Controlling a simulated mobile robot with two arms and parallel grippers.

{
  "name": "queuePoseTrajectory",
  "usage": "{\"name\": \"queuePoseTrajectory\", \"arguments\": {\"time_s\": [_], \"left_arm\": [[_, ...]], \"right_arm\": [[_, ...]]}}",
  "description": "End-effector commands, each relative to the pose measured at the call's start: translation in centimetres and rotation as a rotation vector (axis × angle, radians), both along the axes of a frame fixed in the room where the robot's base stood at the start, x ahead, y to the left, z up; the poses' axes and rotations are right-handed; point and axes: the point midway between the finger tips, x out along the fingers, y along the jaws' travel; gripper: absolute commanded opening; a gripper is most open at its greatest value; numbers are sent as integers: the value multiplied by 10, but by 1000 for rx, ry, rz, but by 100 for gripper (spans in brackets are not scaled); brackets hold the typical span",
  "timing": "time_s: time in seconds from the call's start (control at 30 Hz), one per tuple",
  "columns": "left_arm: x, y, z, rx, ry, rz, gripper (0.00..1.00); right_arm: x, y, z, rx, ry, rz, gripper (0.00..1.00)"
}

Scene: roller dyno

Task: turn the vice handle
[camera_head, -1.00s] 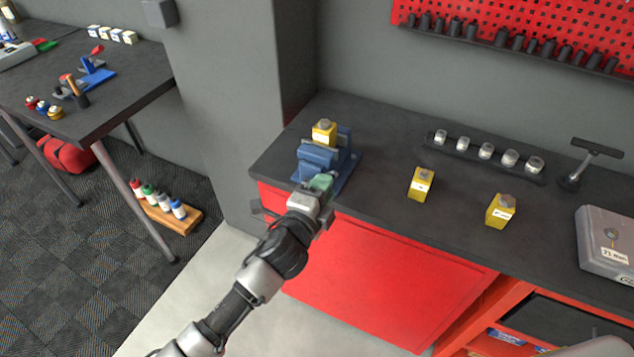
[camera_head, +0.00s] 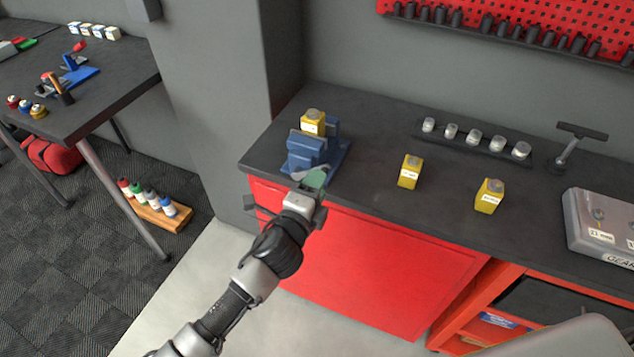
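The blue vice (camera_head: 312,153) stands at the left end of the black workbench. A yellow block (camera_head: 313,122) with a grey round top sits in or just behind its jaws. My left gripper (camera_head: 310,183) is at the front of the vice, above the bench's front edge. A greenish part (camera_head: 315,179) shows at its fingertips. The vice handle is mostly hidden by the gripper, and I cannot tell whether the fingers are closed on it. My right gripper is not in view.
Two yellow blocks (camera_head: 410,171) (camera_head: 489,196) stand on the bench to the right. Behind them is a black rack of small jars (camera_head: 474,137). A grey case (camera_head: 603,225) and a T-handle tool (camera_head: 570,150) are at the right. A wall column rises left of the bench.

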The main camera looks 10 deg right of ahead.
Motion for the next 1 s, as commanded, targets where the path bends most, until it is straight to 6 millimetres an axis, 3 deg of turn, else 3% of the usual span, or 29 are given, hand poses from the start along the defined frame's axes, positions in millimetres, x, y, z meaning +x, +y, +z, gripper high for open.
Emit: {"name": "queuePoseTrajectory", "arguments": {"time_s": [0.47, 1.0], "left_arm": [[-7, 6, 3, -4, -7, 0, 52], [-82, 61, 2, -4, -3, 1, 52]], "right_arm": [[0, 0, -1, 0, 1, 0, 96], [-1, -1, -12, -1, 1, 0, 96]]}}
